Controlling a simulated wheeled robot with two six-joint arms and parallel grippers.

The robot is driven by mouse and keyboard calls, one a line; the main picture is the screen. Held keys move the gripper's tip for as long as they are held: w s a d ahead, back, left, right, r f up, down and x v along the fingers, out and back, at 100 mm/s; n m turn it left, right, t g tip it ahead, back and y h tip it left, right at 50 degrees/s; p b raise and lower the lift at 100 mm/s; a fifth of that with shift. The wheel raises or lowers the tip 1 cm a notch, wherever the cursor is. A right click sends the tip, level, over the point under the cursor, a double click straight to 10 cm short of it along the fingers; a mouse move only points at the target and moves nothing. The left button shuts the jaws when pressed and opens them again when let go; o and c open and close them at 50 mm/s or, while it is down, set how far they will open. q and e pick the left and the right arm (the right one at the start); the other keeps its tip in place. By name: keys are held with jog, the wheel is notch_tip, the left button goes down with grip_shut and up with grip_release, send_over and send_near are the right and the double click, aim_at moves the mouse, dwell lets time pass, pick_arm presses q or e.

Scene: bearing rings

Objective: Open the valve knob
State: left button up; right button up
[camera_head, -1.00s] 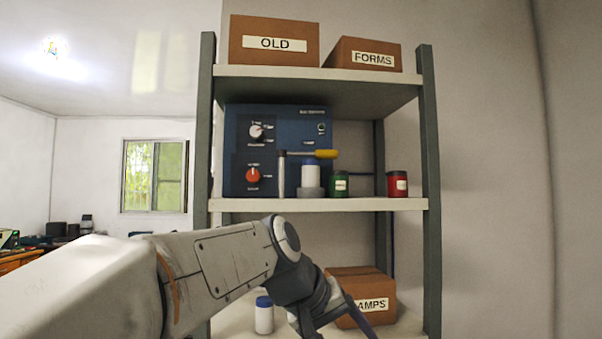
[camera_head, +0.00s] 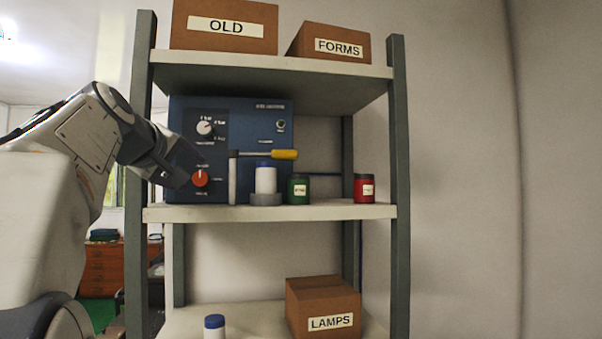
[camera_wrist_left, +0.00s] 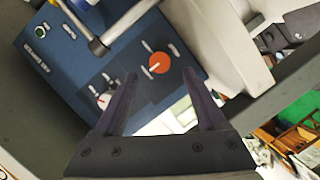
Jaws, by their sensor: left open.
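A blue device (camera_head: 265,131) stands on the middle shelf. Its front carries an orange-red knob (camera_head: 200,178) below a white knob (camera_head: 204,128). I cannot tell from the small lettering which one is the valve knob. My left gripper (camera_head: 187,165) is at the device's left side, close to the orange-red knob. In the left wrist view, the open, empty gripper (camera_wrist_left: 160,75) has the orange-red knob (camera_wrist_left: 159,63) just beyond and between its fingertips, apparently apart from them. The white knob (camera_wrist_left: 104,101) shows left of the fingers. My right gripper is out of view.
In front of the device are a metal post with a yellow handle (camera_head: 284,154), a white blue-capped bottle (camera_head: 265,179) and a green jar (camera_head: 298,188). A red jar (camera_head: 364,188) stands farther right. The left shelf upright (camera_head: 140,170) is close to my left arm.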

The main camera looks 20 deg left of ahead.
aim_at(199, 178)
pick_arm(q)
jog(key=p+x, duration=0.1)
jog(key=x, duration=0.4)
jog(key=shift+w, duration=0.1)
grip_shut()
